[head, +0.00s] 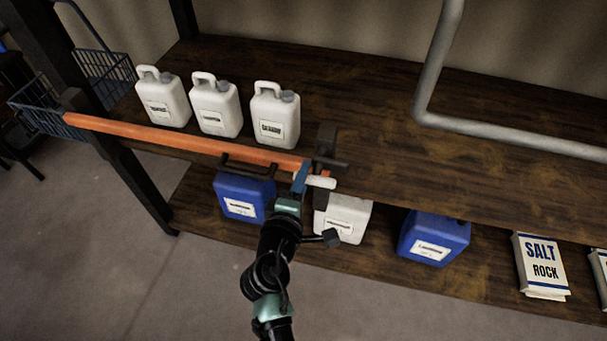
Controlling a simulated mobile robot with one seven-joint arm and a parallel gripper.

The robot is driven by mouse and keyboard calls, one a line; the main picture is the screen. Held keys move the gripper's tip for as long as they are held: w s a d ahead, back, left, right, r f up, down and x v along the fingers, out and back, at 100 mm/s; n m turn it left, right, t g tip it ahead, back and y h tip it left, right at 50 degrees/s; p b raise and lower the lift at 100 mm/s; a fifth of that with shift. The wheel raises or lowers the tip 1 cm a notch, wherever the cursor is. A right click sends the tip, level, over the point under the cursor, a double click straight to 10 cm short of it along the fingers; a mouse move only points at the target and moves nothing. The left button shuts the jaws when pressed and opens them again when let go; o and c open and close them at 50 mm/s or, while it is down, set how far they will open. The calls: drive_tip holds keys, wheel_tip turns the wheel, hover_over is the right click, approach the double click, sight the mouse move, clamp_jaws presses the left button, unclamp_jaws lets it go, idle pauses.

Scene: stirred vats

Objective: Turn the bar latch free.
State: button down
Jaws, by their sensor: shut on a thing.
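An orange bar (190,138) runs along the shelf's front edge, in front of three white jugs. The bar latch (327,145), a dark bracket, is at the bar's right end. A pale grip-like piece (322,182) shows just below it. My gripper (303,178) reaches up from below to this end of the bar and is shut on the bar latch, at or beside the pale piece. The exact contact of the fingers is too small to tell.
White jugs (215,108) stand on the upper shelf (390,150) behind the bar. Blue containers (435,240), a white container (343,220) and a salt bag (540,265) stand on the lower shelf. A grey pipe (435,60) bends at the right. The floor (110,260) is clear at left.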

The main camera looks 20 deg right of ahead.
idle(0.4)
drive_tip(key=c, duration=0.7)
unclamp_jaws()
drive_tip(key=b+v, duration=0.1)
drive_tip(key=v, duration=1.2)
drive_tip(key=shift+b, duration=0.3)
